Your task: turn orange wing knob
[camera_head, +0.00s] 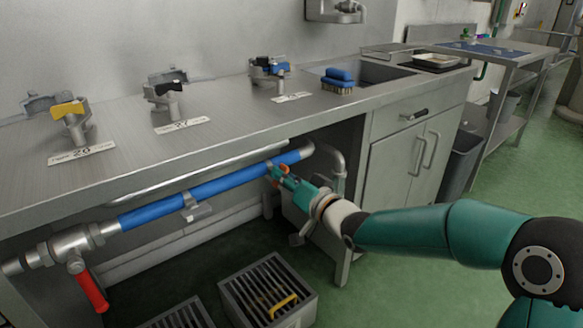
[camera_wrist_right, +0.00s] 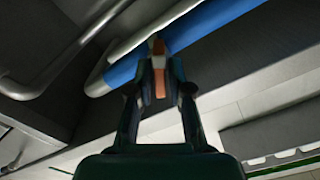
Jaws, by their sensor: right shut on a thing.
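The orange wing knob (camera_head: 284,168) shows as a small patch of orange at the blue pipe under the counter, mostly covered by my gripper. My right gripper (camera_head: 276,174) reaches in from the right and is shut on the knob. In the right wrist view, the gripper (camera_wrist_right: 158,68) has its fingers closed around the knob, with an orange strip (camera_wrist_right: 160,84) between them. The knob's exact angle is hard to tell. My left gripper is not in view.
The blue pipe (camera_head: 225,183) runs under the steel counter, with a red-handled valve (camera_head: 90,291) at its left end. Taps with yellow (camera_head: 67,110), black and blue handles stand on top. Floor grates (camera_head: 268,287) lie below. A cabinet (camera_head: 408,150) stands to the right.

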